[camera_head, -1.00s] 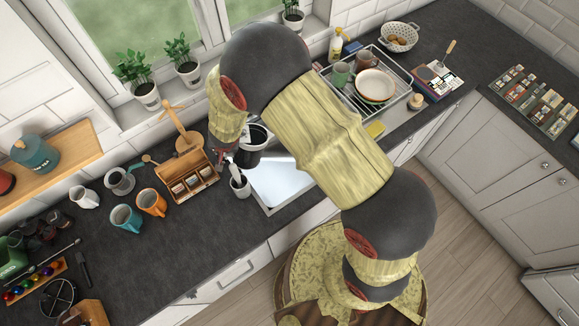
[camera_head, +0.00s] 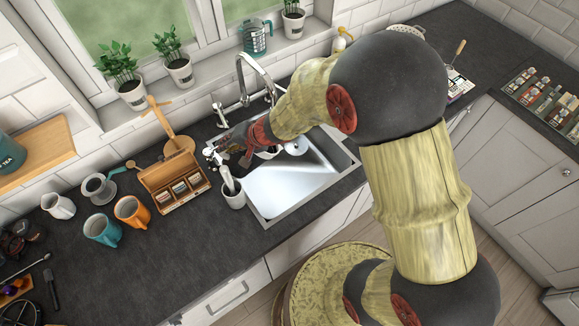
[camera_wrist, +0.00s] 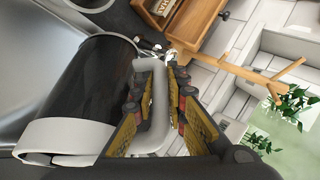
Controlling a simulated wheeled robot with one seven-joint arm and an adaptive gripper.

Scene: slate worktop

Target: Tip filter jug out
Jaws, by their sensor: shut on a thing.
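The filter jug (camera_wrist: 88,88) has a dark see-through body, a white band at one end and a white handle (camera_wrist: 157,112). In the wrist view my gripper (camera_wrist: 158,82) is shut on this handle, with a finger on each side. In the head view my gripper (camera_head: 238,148) is at the left part of the sink (camera_head: 292,188), and my wrist hides most of the jug. The jug looks tilted in the wrist view. I cannot tell whether liquid is inside or flowing out.
A tap (camera_head: 250,72) rises behind the sink. Orange (camera_head: 132,211) and teal (camera_head: 102,229) mugs stand farther left. A teal-trimmed glass press (camera_head: 257,38) is on the sill.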

